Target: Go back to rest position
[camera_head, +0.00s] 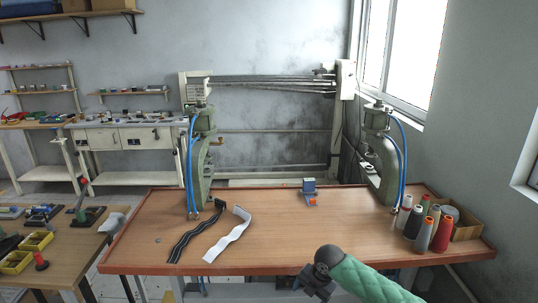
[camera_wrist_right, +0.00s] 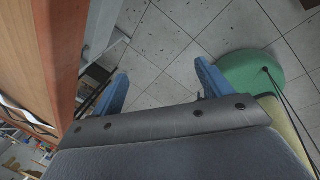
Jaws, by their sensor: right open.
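My right arm, in a green sleeve, comes in from the lower right of the head view. Its dark gripper (camera_head: 315,281) is in front of the table's front edge. In the right wrist view, the two blue fingers of this gripper (camera_wrist_right: 160,84) are wide apart with nothing between them, over the tiled floor. My left gripper is not in view.
The wooden table (camera_head: 280,245) holds a black strap (camera_head: 192,238), a white strap (camera_head: 228,234), a small blue and orange block (camera_head: 309,192) and several thread spools (camera_head: 422,233). Green presses stand at its left (camera_head: 199,165) and right (camera_head: 384,158). The table's front middle is clear.

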